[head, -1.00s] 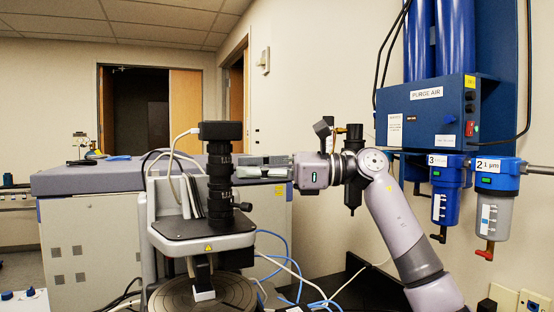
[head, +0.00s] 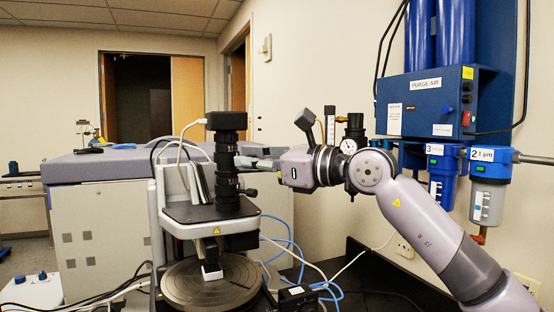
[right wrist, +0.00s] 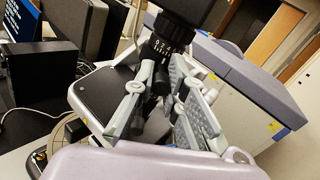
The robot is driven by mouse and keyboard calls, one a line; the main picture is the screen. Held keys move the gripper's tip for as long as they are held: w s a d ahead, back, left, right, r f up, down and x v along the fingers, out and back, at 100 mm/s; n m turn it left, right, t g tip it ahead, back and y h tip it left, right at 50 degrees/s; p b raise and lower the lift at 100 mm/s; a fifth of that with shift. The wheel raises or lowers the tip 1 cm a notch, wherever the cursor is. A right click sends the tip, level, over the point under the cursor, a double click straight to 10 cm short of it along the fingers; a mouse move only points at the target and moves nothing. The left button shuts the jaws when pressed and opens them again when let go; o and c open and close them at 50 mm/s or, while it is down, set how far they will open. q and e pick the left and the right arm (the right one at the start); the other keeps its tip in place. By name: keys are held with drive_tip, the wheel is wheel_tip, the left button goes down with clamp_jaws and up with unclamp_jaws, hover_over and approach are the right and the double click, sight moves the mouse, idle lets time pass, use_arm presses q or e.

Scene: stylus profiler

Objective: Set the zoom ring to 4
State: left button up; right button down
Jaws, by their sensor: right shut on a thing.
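The black zoom lens tube (head: 226,165) stands upright on the stylus profiler, with a dark camera head on top. Its ring with small white marks shows in the right wrist view (right wrist: 163,48); the numbers are too small to read. My right gripper (head: 246,163) reaches in from the right at the height of the tube's middle. In the right wrist view its two grey fingers (right wrist: 156,85) lie on either side of the tube, shut on the zoom ring. The contact is partly hidden by the fingers. My left gripper is not in view.
A small black side knob (head: 251,192) sticks out low on the tube. The profiler's black platform (head: 190,214) and round stage (head: 195,288) are below. Blue filters (head: 443,165) hang on the right wall. A large grey cabinet (head: 100,225) stands behind.

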idle(0.4)
drive_tip(key=c, duration=1.6)
unclamp_jaws()
drive_tip(key=shift+d, duration=0.15)
drive_tip(key=v, duration=1.1)
drive_tip(key=shift+s+d, duration=0.3)
